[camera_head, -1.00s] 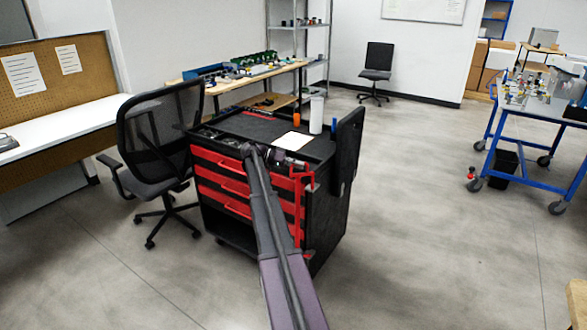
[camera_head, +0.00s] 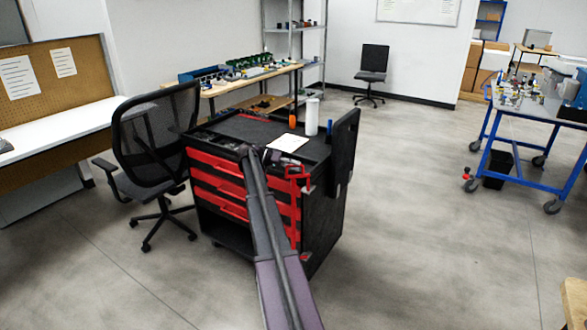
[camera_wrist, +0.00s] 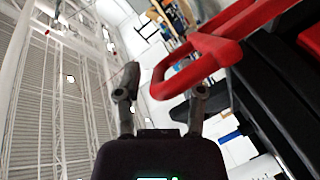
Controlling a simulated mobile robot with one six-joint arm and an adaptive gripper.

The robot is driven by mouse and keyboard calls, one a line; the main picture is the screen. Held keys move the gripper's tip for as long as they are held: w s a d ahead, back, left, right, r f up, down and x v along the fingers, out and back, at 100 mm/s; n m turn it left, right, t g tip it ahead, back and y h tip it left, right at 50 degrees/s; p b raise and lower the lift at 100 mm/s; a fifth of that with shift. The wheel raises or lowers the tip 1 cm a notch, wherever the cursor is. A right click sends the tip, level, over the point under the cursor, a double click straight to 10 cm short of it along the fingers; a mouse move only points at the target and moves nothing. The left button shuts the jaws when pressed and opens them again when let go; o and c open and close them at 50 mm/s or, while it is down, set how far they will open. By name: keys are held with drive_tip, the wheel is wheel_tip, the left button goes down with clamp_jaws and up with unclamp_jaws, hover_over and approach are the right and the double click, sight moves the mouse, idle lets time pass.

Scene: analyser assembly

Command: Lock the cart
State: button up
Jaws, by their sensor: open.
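The cart (camera_head: 325,222) is black with red drawers and stands in the middle of the head view. A red bar handle (camera_head: 295,205) runs down its front right corner, with a red bracket at its top. In the wrist view a red loop handle (camera_wrist: 228,50) reaches in from the upper right. My gripper (camera_wrist: 165,80) is open, its two dark fingers apart. The loop's rounded end lies close to the fingertips and overlaps the right one in the picture. I cannot tell whether they touch. In the head view my arm hides part of the drawers, and the gripper is hard to make out.
A black office chair (camera_head: 155,145) stands close to the cart's left. A white bottle (camera_head: 312,117), an orange bottle and a white sheet (camera_head: 288,142) are on the cart top. A blue wheeled table (camera_head: 530,107) stands right. Floor between it and the cart is clear.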

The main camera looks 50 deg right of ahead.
drive_tip(key=shift+c, duration=0.9)
drive_tip(key=c, duration=0.3)
drive_tip(key=shift+w+a+r, duration=0.1)
drive_tip(key=shift+a+r, duration=0.05)
clamp_jaws()
drive_tip(key=shift+w+a+r+p, duration=0.1)
drive_tip(key=shift+w+a+p, duration=0.1)
drive_tip(key=shift+p, duration=0.15)
drive_tip(key=a+f+n+t, duration=0.3)
drive_tip(key=a, duration=0.7)
drive_tip(key=a+f+n+t+y, duration=0.1)
drive_tip(key=a+f+n+t, duration=0.2)
drive_tip(key=a, duration=0.7)
drive_tip(key=a+f+n+t, duration=0.3)
drive_tip(key=a+f, duration=0.1)
drive_tip(key=a, duration=0.6)
drive_tip(key=s+a+f+n+t+y, duration=0.1)
drive_tip(key=s+a+n+y, duration=0.1)
drive_tip(key=a, duration=0.7)
drive_tip(key=s+a+f+n+t+y, duration=0.1)
drive_tip(key=s+a+n, duration=0.3)
drive_tip(key=a, duration=0.6)
drive_tip(key=s+a+f+n+t+y, duration=0.2)
drive_tip(key=s+a+f+n+y, duration=0.1)
drive_tip(key=a, duration=0.6)
drive_tip(key=s+y, duration=0.1)
drive_tip(key=s, duration=0.1)
drive_tip(key=shift+s+a+b, duration=0.35)
drive_tip(key=shift+s+a, duration=0.05)
